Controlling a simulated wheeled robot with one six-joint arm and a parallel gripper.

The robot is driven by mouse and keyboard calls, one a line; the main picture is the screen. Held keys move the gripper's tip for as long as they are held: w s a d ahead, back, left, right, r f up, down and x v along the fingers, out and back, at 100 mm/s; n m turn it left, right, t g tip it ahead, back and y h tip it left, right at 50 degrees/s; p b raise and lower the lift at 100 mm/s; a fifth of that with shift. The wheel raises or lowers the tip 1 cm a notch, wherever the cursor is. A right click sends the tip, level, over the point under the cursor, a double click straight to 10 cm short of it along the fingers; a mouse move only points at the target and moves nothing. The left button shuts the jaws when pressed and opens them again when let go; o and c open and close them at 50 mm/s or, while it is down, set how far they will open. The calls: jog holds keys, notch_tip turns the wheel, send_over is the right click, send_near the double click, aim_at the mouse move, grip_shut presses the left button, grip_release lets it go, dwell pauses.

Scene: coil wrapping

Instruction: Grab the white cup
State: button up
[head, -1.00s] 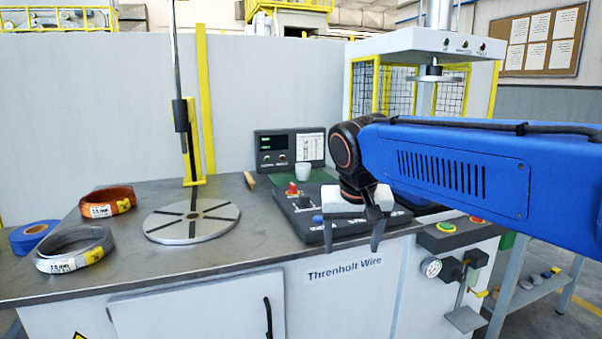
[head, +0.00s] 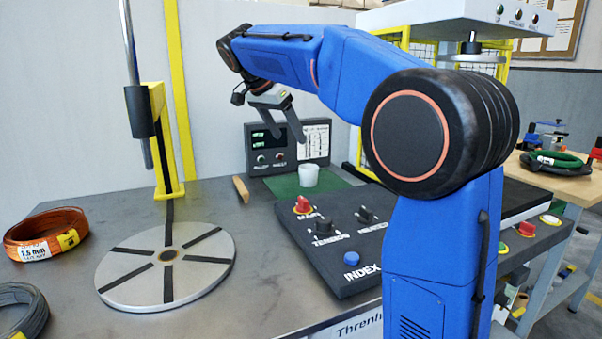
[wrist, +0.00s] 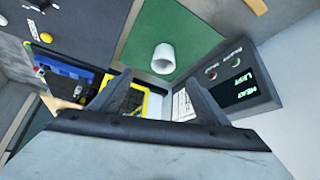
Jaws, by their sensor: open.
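The white cup (head: 309,175) stands upright on a green mat (head: 285,187) at the back of the bench, in front of a small display panel. It also shows in the wrist view (wrist: 164,58), above and between the fingers in the picture. My gripper (head: 288,138) is open and empty. It hangs in the air above and slightly left of the cup in the head view, not touching it. In the wrist view its two fingers (wrist: 155,92) are spread, with nothing between them.
The display panel (head: 262,157) stands close behind the cup. A black control box (head: 335,235) with knobs is in front of it, and a wooden block (head: 241,189) lies to its left. A round turntable (head: 130,272) and an orange coil (head: 45,238) are farther left.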

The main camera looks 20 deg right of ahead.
aim_at(309, 175)
jog(key=x, duration=1.1)
jog(key=w+x, duration=0.1)
jog(key=x, duration=0.5)
jog(key=shift+w+d, duration=0.1)
jog(key=shift+d, duration=0.15)
jog(key=shift+r, duration=0.1)
jog(key=c, duration=1.1)
